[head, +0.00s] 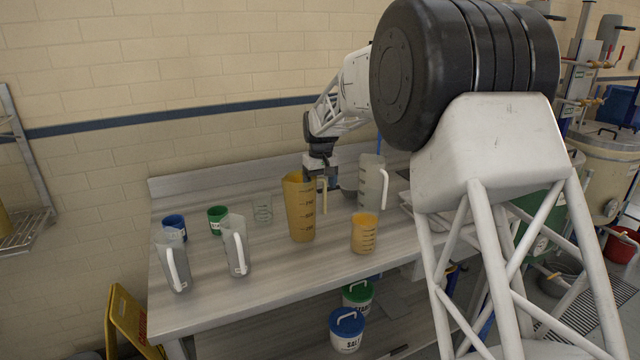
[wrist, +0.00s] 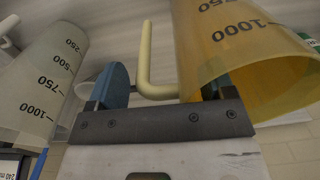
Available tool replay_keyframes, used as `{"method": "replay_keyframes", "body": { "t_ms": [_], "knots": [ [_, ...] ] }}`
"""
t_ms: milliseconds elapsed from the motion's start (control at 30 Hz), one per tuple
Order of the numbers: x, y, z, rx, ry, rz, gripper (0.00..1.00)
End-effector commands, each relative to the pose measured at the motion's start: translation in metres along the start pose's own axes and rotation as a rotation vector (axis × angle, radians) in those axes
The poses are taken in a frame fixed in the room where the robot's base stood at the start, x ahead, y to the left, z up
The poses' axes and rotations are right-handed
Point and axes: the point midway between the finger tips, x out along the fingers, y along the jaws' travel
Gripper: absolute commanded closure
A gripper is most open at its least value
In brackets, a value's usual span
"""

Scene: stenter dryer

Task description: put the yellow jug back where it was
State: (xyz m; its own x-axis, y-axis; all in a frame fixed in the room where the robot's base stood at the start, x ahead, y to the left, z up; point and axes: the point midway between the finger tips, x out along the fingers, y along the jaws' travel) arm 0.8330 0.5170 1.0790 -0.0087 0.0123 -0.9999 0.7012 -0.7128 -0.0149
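The yellow jug (head: 300,212) stands upright on the bench, a tall translucent measuring jug with dark volume marks. Its pale handle (head: 322,196) faces right. In the wrist view, the jug (wrist: 235,50) fills the upper right, with its mouth toward me, and its handle (wrist: 146,60) shows in the middle. My gripper (head: 322,180) is at the handle near the jug's upper part. In the wrist view, its blue fingers (wrist: 162,90) are apart, with the handle between them and visible gaps. The right finger is partly hidden by the jug.
The bench's (head: 290,275) front strip is bare.

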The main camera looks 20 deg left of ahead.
Motion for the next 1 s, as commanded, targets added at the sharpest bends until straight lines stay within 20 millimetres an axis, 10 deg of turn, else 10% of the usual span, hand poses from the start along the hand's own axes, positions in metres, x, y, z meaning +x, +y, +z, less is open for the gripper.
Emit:
{"method": "replay_keyframes", "body": {
  "t_ms": [567, 1000],
  "knots": [
    [-0.015, 0.000, 0.000, 0.000, 0.001, 0.000, 0.24],
    [-0.080, 0.000, 0.000, 0.000, 0.002, 0.000, 0.24]
  ]
}}
